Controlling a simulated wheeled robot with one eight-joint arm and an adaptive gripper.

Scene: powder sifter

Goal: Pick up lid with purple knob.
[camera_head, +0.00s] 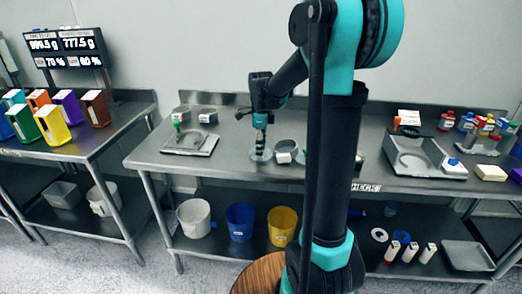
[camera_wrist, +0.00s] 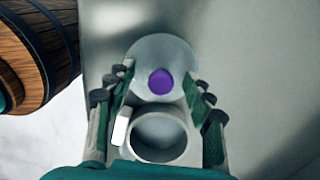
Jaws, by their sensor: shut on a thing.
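The lid with purple knob is a pale, see-through disc (camera_wrist: 160,48) with a round purple knob (camera_wrist: 161,81), at the upper middle of the wrist view. My gripper (camera_wrist: 160,78) has its fingertips on either side of the lid, shut on it at its edges. In the head view my gripper (camera_head: 261,146) points down over the middle table, and the pale disc (camera_head: 260,156) shows at its tips. I cannot tell whether the lid touches the table. The knob is hidden in the head view.
A round metal pot (camera_wrist: 160,135) with a white label shows between my fingers, close to the lid. A wooden barrel-like stool (camera_wrist: 38,45) is at the left. In the head view, a scale (camera_head: 190,142) stands left and a tray (camera_head: 411,155) right on the table.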

